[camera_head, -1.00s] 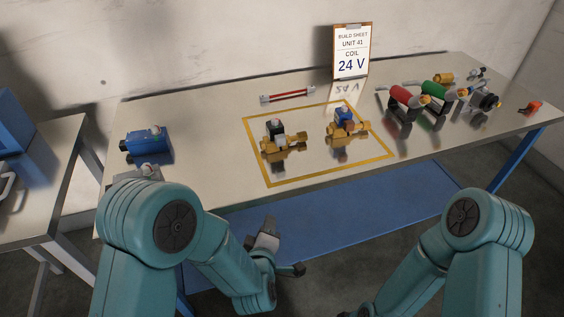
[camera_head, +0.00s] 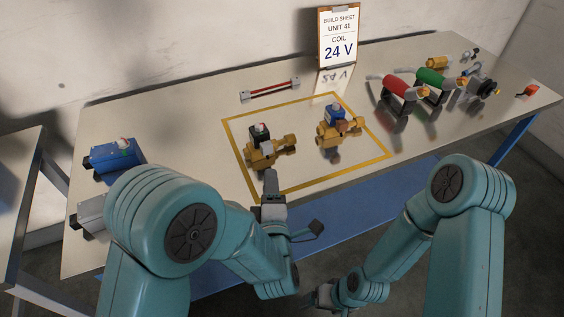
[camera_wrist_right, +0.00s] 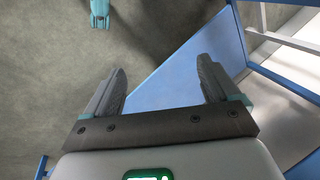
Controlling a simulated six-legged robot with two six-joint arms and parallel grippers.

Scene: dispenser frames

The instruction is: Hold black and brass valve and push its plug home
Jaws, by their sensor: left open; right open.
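The black and brass valve (camera_head: 268,148) stands on the table inside the yellow taped square, at its left side. It has a black coil on a brass body, with a small light plug on top; I cannot tell how far in the plug sits. My left gripper (camera_head: 292,208) is open and empty at the table's front edge, just in front of this valve and apart from it. My right gripper (camera_head: 322,297) is low in front of the table. In the right wrist view its two fingers (camera_wrist_right: 160,90) are apart with nothing between them.
A blue and brass valve (camera_head: 340,122) stands to the right in the yellow square (camera_head: 240,160). A clipboard (camera_head: 338,38) reads "COIL 24 V". A red rod (camera_head: 270,90) lies behind.

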